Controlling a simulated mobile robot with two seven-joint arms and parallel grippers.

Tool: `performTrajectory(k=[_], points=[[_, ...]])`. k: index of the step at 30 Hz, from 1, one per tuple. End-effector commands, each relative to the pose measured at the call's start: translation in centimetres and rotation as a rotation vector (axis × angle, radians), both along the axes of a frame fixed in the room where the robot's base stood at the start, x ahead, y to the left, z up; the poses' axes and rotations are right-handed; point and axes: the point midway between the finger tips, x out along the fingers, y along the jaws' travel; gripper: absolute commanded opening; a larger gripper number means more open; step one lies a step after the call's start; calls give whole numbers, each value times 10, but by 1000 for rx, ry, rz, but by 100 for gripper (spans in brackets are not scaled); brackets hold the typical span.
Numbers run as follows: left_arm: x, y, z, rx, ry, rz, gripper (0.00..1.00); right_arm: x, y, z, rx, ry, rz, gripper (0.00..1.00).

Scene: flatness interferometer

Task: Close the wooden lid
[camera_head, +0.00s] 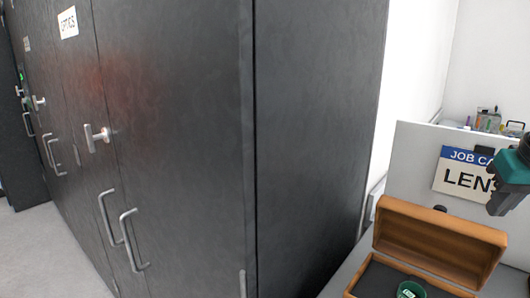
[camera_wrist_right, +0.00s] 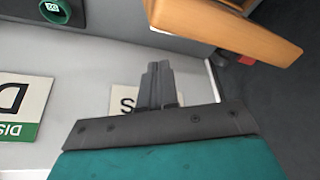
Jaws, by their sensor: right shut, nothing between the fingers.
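The wooden lid (camera_head: 438,243) stands open at the back of the wooden box (camera_head: 354,284) at the lower right of the head view. In the right wrist view the lid (camera_wrist_right: 232,28) crosses the upper right. The box has a dark lining and holds a green round thing (camera_head: 411,289), which also shows in the right wrist view (camera_wrist_right: 55,11). My right gripper (camera_head: 498,208) is above the lid's right end at the right edge of the head view. Its fingers (camera_wrist_right: 158,72) are shut and empty, apart from the lid. My left gripper is not in view.
A "JOB CA… LENS" card (camera_head: 463,172) is on a light panel (camera_head: 412,160) behind the box. A tall dark cabinet (camera_head: 315,120) stands left of the bench. Labelled cards (camera_wrist_right: 22,105) lie on the light surface in the right wrist view.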

Motion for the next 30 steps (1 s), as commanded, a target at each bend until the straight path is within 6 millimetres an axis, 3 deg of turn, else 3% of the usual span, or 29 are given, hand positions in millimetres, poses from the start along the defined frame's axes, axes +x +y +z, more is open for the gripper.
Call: performTrajectory(k=[18,30], points=[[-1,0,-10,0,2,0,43,0,0,-15,-1,0,0,0],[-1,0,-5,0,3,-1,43,0,0,-11,0,0,0,0]])
